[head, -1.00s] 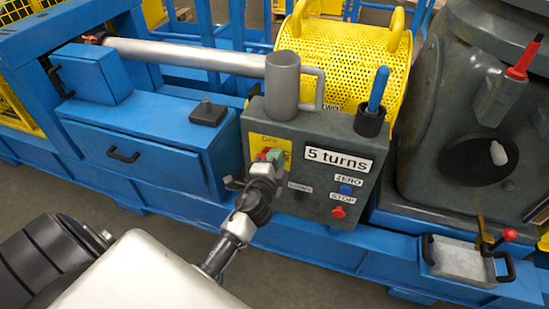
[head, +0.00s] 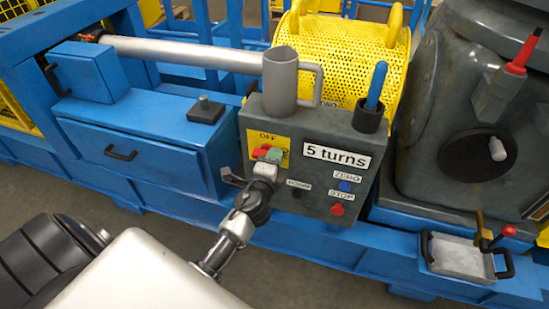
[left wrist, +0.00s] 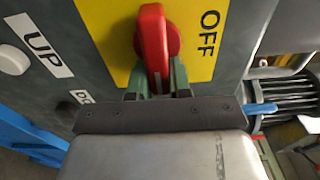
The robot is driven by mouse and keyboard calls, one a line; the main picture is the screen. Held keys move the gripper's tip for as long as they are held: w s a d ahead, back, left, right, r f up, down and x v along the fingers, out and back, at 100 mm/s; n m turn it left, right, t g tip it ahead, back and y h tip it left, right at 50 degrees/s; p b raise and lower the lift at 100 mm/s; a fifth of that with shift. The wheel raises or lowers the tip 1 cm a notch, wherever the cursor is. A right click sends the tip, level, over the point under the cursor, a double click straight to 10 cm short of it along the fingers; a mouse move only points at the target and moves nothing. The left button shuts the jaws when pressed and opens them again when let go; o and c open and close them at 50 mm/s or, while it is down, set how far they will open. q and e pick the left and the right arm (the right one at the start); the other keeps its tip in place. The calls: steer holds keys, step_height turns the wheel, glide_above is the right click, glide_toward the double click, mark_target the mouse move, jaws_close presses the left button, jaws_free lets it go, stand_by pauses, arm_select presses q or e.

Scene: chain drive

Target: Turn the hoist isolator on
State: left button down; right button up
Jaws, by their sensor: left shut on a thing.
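The hoist isolator is a red handle (left wrist: 152,38) on a yellow plate (left wrist: 105,18) marked OFF, on the grey control box. In the left wrist view the handle points up the picture, parallel to the line of the word OFF. My left gripper (left wrist: 158,82) is shut on the handle's near end, with a greenish finger on each side. In the head view the gripper (head: 269,155) is at the yellow plate (head: 283,139), below the word OFF. Part of the red handle (head: 260,153) shows beside it. My right gripper is not in view.
The box (head: 315,124) bears a "5 turns" sign (head: 336,155), a blue ZERO button (head: 344,186) and a red STOP button (head: 337,210). A grey mug (head: 281,82) and a holder with a blue-handled tool (head: 376,88) stand on top. A metal tray (head: 462,256) is at lower right.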

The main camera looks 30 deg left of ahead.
arm_select(q)
steer(key=shift+f, duration=0.1)
steer(key=c, duration=1)
jaws_free()
steer(key=shift+c, duration=0.2)
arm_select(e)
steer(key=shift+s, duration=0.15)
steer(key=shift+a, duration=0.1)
arm_select(q)
steer(key=shift+s+d, duration=0.1)
steer(key=shift+s, duration=0.25)
steer(key=b+v, duration=0.1)
steer(key=v, duration=0.9)
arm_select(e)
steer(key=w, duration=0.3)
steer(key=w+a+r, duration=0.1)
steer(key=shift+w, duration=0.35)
